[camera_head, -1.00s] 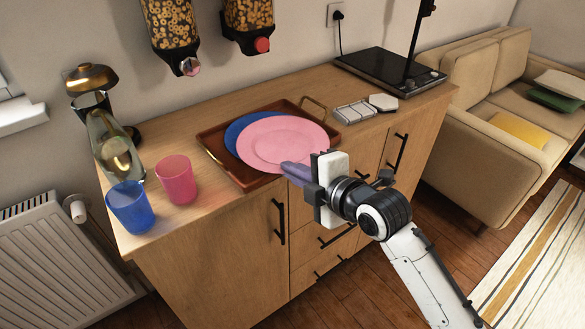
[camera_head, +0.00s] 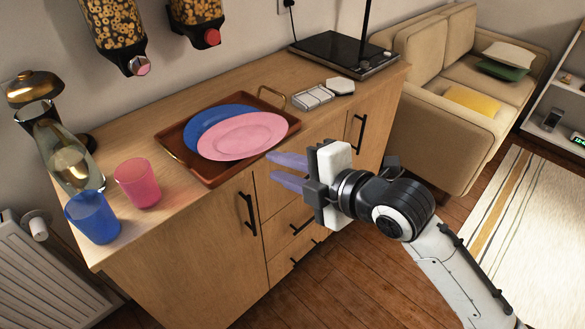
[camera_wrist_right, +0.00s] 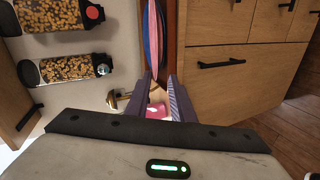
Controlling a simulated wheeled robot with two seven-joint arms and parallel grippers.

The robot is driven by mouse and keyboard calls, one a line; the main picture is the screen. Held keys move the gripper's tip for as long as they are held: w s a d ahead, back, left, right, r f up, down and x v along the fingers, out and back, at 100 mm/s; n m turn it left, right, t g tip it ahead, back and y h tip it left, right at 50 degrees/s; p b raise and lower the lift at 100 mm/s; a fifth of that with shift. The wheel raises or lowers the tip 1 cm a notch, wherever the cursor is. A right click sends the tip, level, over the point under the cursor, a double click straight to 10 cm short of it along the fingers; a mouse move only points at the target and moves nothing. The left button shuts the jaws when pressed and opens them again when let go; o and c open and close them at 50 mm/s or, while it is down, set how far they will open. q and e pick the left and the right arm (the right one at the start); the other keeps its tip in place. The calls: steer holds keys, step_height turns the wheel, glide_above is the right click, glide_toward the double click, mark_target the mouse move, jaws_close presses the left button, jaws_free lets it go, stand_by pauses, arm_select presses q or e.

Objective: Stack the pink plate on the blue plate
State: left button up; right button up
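The pink plate (camera_head: 243,136) lies over the blue plate (camera_head: 203,121) and covers much of it, shifted toward the front right. The blue plate shows along the back and left. Both are in the brown tray (camera_head: 213,173) on the counter. The right wrist view shows the pink plate (camera_wrist_right: 155,35) and blue plate (camera_wrist_right: 147,35) edge-on. My right gripper (camera_head: 284,170) is open and empty, its two purple fingers apart, just in front of the pink plate's right side. The fingers also show in the right wrist view (camera_wrist_right: 165,95). My left gripper is not in view.
A pink cup (camera_head: 138,183), a blue cup (camera_head: 92,218) and a glass carafe (camera_head: 68,160) stand left of the tray. Cereal dispensers (camera_head: 120,30) hang above. A black hob (camera_head: 343,55) is at the back right. Drawers with handles lie below my right gripper.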

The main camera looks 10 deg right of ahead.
steer(key=s+d+f+m+h, duration=0.1)
steer(key=s+d+f+m, duration=0.2)
steer(key=f, duration=0.6)
steer(key=s+d+f+m+g+h, duration=0.1)
steer(key=s+d+f+m+h, duration=0.1)
steer(key=s+f+m, duration=0.6)
steer(key=s+d+f+m+g+h, duration=0.1)
steer(key=s+d+f+m, duration=0.4)
steer(key=f, duration=0.5)
steer(key=m+h, duration=0.1)
steer(key=m, duration=0.1)
steer(key=shift+s+f+m, duration=0.3)
steer(key=s+f+m, duration=0.1)
steer(key=s+d+f+m, duration=0.1)
steer(key=s, duration=0.1)
steer(key=s+f, duration=0.2)
steer(key=shift+s+d+m+g+h, duration=0.15)
steer(key=shift+d+m+g+h, duration=0.15)
steer(key=shift+m+h, duration=0.1)
jaws_close()
